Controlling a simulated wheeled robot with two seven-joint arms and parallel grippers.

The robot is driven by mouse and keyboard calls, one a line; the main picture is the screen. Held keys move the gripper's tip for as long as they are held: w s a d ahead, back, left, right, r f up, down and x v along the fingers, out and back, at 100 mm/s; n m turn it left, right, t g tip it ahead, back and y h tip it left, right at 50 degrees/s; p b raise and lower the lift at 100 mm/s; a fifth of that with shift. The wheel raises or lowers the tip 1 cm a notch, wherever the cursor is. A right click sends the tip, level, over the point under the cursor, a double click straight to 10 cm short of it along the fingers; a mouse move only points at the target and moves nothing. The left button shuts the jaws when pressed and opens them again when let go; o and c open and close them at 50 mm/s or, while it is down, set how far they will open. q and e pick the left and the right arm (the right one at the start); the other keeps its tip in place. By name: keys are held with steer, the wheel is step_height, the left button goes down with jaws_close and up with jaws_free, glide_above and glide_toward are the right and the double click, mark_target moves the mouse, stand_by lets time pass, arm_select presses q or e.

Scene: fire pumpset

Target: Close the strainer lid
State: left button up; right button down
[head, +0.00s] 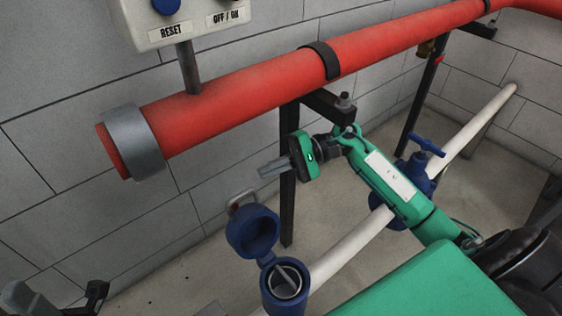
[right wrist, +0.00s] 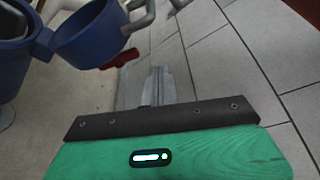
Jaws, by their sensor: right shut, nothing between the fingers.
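The blue strainer (head: 285,291) stands at the bottom of the head view, its round mouth uncovered with a light bar visible inside. Its blue lid (head: 252,232) is open, tipped up and back on the hinge side. My right gripper (head: 265,170) is shut and empty, above the lid and apart from it. In the right wrist view the lid (right wrist: 88,36) is at upper left, and the strainer body (right wrist: 14,60) is cut by the left edge. The shut fingertips (right wrist: 160,74) point past the lid's right side.
A thick red pipe (head: 240,100) runs above my right gripper, with a black post (head: 288,190) beneath it. A white pipe (head: 350,245) with a blue valve (head: 415,175) leads right from the strainer. A grey block wall (head: 60,180) stands behind.

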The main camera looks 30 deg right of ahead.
steer(key=shift+s+a+r, duration=0.2)
steer(key=shift+s+a, duration=0.3)
steer(key=shift+a, duration=0.25)
steer(key=shift+s+a+r, duration=0.15)
steer(key=shift+s+a, duration=0.3)
steer(key=shift+a, duration=0.35)
steer(key=shift+s+a+r, duration=0.2)
steer(key=shift+s+a, duration=0.3)
steer(key=shift+a, duration=0.25)
